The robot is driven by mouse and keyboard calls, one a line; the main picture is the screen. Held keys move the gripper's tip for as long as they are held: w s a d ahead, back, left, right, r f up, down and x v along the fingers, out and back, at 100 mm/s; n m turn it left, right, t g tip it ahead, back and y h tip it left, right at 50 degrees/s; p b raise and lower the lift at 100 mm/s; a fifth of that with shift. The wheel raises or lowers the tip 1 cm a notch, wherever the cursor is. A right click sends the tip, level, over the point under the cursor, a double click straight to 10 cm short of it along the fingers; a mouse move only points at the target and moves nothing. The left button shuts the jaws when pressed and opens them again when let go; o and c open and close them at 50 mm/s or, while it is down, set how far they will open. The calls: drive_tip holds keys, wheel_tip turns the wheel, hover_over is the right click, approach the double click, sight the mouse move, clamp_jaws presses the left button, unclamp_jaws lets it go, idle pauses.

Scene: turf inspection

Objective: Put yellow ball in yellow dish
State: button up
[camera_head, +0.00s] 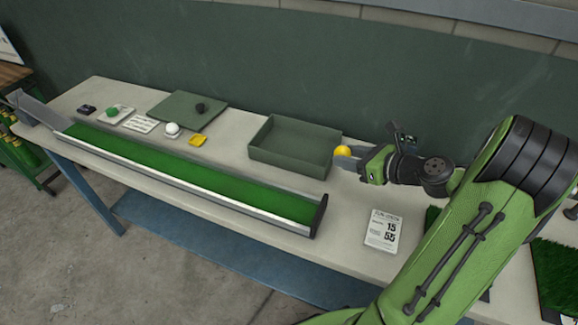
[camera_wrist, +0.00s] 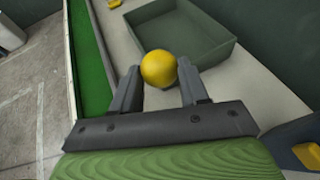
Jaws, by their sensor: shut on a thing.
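The yellow ball (camera_head: 343,151) is between the fingers of my gripper (camera_head: 350,160), at the right end of the grey-green tray. In the wrist view the ball (camera_wrist: 159,68) sits at the tips of the two dark fingers of my gripper (camera_wrist: 158,85), which are shut on it. The ball is held above the table. The small yellow dish (camera_head: 198,140) lies flat on the table to the left of the tray, beside a white dish with a white ball. A small yellow piece at the top of the wrist view (camera_wrist: 114,3) may be this dish.
The open grey-green tray (camera_head: 290,165) looks empty. A long green turf channel (camera_head: 190,178) with metal walls runs along the front.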

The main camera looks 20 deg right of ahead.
sight(345, 191)
drive_tip(key=f+b, duration=0.1)
drive_tip(key=f, duration=0.2)
drive_tip(key=f+b, duration=0.2)
drive_tip(key=f, duration=0.1)
drive_tip(key=f+b, duration=0.2)
drive_tip(key=f, duration=0.2)
drive_tip(key=shift+s+d, duration=0.1)
drive_tip(key=shift+d, duration=0.15)
drive_tip(key=shift+f, duration=0.1)
drive_tip(key=o, duration=1.1)
drive_tip(key=shift+c, duration=0.2)
